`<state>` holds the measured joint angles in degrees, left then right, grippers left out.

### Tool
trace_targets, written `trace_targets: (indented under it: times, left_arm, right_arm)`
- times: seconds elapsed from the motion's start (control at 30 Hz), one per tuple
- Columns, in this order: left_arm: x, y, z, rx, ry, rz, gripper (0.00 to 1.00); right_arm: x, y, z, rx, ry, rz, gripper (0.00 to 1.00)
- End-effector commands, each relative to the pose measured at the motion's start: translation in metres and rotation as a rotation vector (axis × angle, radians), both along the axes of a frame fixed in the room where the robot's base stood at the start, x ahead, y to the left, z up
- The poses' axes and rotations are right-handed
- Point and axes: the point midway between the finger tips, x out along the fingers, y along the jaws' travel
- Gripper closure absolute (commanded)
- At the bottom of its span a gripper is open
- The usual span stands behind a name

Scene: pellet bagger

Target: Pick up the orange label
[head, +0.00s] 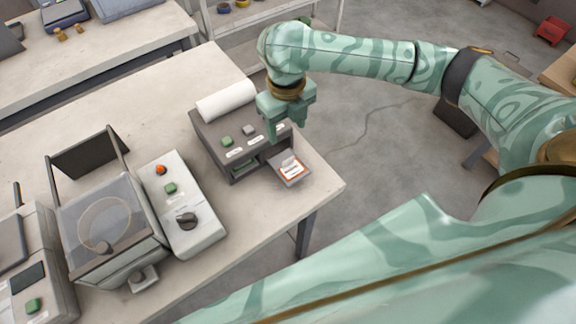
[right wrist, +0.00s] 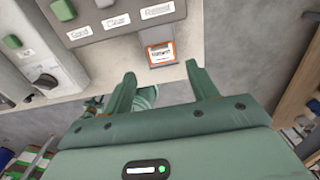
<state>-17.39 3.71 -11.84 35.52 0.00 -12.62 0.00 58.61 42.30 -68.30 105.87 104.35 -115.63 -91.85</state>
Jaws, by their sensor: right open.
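The orange label (head: 291,170), white with an orange border, lies on the small tray at the front of the dark grey label printer (head: 215,138). In the right wrist view the label (right wrist: 160,53) shows beyond the fingertips, slightly left of the middle between them. My right gripper (head: 285,130) is open and empty, above the printer's right end and apart from the label. Its two fingers (right wrist: 160,80) are spread wide in the right wrist view. My left gripper is not in view.
The printer's buttons and white paper roll (head: 227,99) are close to my right gripper. A grey control box (head: 180,205) and a machine with a clear lid (head: 107,225) stand left on the table (head: 262,225). The table's edge is near the label.

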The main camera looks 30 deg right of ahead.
Motion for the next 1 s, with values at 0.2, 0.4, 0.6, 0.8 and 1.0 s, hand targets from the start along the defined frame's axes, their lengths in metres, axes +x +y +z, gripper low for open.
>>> trace_targets:
  times: [0.2, 0.4, 0.6, 0.8, 1.0]
  left_arm:
    - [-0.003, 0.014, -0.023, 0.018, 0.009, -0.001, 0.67]
    - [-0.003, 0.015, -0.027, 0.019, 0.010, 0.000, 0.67]
    - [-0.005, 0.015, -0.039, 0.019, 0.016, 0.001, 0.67]
    - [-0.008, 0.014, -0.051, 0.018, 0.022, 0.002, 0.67]
    - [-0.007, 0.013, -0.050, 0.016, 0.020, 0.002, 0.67]
  right_arm:
    - [0.000, 0.000, -0.055, 0.001, 0.003, -0.003, 0.42]
    - [0.000, 0.000, -0.068, 0.001, 0.000, -0.003, 0.42]
    - [-0.007, 0.002, -0.092, 0.002, 0.003, -0.003, 0.42]
    - [-0.008, 0.002, -0.120, 0.001, 0.000, -0.005, 0.42]
    - [-0.008, 0.001, -0.118, 0.000, -0.003, -0.004, 0.42]
